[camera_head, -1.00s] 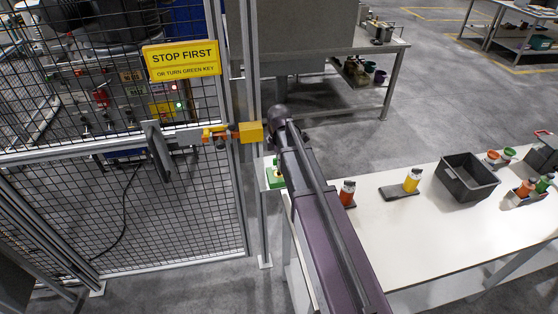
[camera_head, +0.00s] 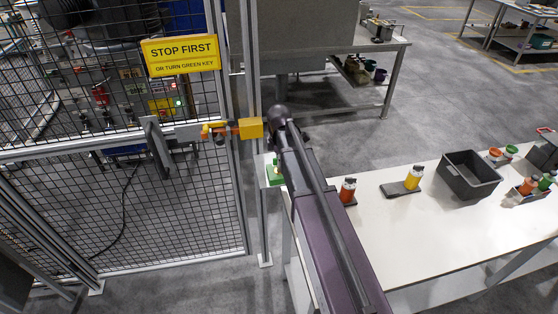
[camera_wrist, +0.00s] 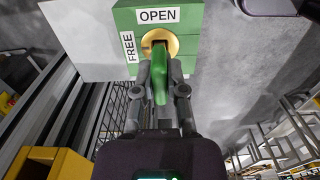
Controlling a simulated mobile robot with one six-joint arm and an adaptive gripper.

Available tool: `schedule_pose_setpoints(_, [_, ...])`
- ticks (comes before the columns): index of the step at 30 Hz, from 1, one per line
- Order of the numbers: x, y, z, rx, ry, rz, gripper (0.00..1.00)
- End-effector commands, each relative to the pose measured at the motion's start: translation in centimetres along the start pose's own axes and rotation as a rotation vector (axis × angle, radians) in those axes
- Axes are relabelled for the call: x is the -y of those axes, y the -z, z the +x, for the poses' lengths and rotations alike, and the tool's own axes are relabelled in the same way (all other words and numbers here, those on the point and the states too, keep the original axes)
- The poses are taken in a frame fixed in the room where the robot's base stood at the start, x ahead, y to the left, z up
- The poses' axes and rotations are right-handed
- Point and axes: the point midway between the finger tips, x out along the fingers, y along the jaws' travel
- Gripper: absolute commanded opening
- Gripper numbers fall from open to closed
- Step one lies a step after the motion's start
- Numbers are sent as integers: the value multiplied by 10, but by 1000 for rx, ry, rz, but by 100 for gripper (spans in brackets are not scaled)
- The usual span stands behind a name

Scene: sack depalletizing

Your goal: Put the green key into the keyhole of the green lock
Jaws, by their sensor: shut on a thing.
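The green lock (camera_wrist: 185,17) fills the top middle of the wrist view. It has a brass keyhole ring (camera_wrist: 174,40), an "OPEN" label above it and a "FREE" label on its left. My gripper (camera_wrist: 159,91) is shut on the green key (camera_wrist: 159,70), straight in front of the ring. The key's front end overlaps the dark keyhole, and I cannot tell how deep it sits. In the head view, green of the lock (camera_head: 273,174) shows left of my arm at the table's left end. My gripper is hidden behind the arm there.
A mesh fence with a yellow "STOP FIRST" sign (camera_head: 180,55) stands left of my arm, with a yellow latch block (camera_head: 251,128).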

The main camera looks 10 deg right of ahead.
Motion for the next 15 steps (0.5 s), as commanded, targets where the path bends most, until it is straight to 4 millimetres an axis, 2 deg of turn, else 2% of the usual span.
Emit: schedule_pose_setpoints(15, [0, 0, 10, 0, 0, 0, 0])
